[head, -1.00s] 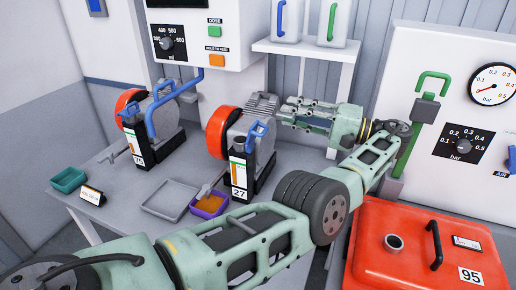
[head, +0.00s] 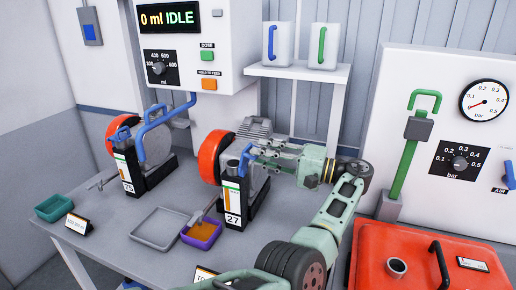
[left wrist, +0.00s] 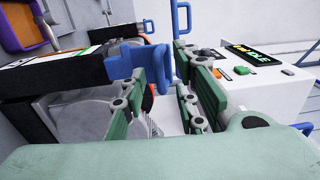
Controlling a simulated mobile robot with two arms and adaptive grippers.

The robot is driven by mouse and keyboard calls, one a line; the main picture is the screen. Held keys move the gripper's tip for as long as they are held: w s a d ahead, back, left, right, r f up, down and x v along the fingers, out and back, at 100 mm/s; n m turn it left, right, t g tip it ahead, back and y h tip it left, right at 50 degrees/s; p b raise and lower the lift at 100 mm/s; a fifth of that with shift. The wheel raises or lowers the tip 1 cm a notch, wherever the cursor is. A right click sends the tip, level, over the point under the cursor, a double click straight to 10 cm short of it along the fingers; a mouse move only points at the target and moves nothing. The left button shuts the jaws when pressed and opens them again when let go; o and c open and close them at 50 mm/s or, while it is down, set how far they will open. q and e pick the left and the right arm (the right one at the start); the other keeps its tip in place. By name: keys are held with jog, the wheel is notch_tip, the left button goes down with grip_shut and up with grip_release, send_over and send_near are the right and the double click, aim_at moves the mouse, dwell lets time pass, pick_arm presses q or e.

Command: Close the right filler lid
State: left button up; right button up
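The right filler is a dark canister marked 27 (head: 233,217), beside a round orange-and-grey machine. Its blue lid part (head: 244,160) stands at the canister's top. In the left wrist view, a blue part (left wrist: 152,59) shows at the top of a black body, close to one finger. My left gripper (head: 257,152) reaches in from the right, its fingertips right beside the blue part. The wrist view shows its green fingers apart (left wrist: 170,85), with nothing clearly held. Contact with the lid and the lid's exact angle cannot be told. My right gripper is not in view.
A similar canister marked 75 (head: 128,188) stands left with its own blue part. A grey tray (head: 157,228), a purple tray (head: 202,233) and a teal tray (head: 55,207) lie on the table. Above hangs a dosing panel (head: 177,52) reading 0 ml IDLE. A red box (head: 430,262) stands right.

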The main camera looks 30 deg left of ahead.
pick_arm(q)
jog(key=shift+x, duration=1)
jog(key=c, duration=0.6)
jog(key=shift+s+f, duration=0.1)
jog(key=shift+f, duration=0.05)
grip_shut()
